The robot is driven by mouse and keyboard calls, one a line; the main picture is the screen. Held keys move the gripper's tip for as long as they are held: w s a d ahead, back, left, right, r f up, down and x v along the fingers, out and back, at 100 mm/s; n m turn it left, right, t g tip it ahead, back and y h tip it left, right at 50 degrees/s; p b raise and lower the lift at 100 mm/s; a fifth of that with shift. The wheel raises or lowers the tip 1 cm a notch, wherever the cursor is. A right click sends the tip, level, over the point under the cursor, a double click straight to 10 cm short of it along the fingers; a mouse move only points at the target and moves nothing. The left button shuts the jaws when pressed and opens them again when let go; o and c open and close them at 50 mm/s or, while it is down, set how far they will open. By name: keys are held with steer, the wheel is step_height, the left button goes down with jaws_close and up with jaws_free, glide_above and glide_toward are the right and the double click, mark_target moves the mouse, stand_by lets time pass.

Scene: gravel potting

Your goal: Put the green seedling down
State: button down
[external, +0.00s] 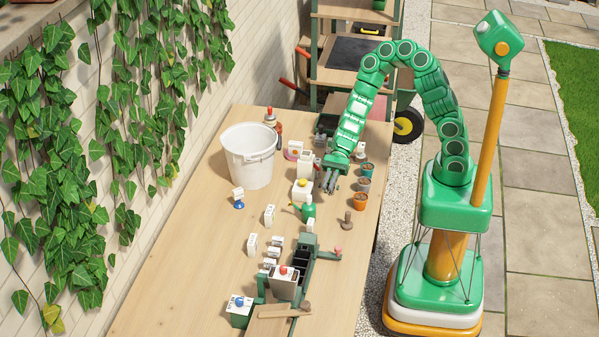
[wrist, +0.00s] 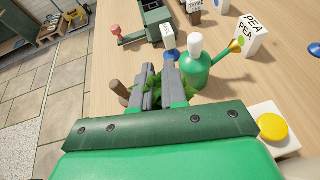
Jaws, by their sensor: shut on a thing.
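My gripper (external: 329,183) hangs over the table to the left of the small pots. In the wrist view its two grey fingers (wrist: 157,72) are shut on the green seedling (wrist: 162,89). Only some of the seedling's leaves show between and beside the fingers; its lower part is hidden. In the external view I cannot make the seedling out clearly. I cannot tell whether it touches the table.
A green bottle (external: 308,210) with a yellow spout stands close by, also in the wrist view (wrist: 196,70). A brown wooden peg (external: 347,220) and an orange pot (external: 360,202) are near. A white bucket (external: 249,160) stands left. The table's front left is clear.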

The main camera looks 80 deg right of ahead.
steer(key=shift+f, duration=3.65)
steer(key=shift+f, duration=0.1)
steer(key=c, duration=1.2)
jaws_free()
steer(key=shift+o, duration=0.2)
steer(key=shift+d+r, duration=0.15)
steer(key=shift+r, duration=0.05)
steer(key=v, duration=1.1)
steer(key=shift+s+d, duration=0.15)
steer(key=shift+d, duration=0.1)
steer(key=shift+r, duration=0.15)
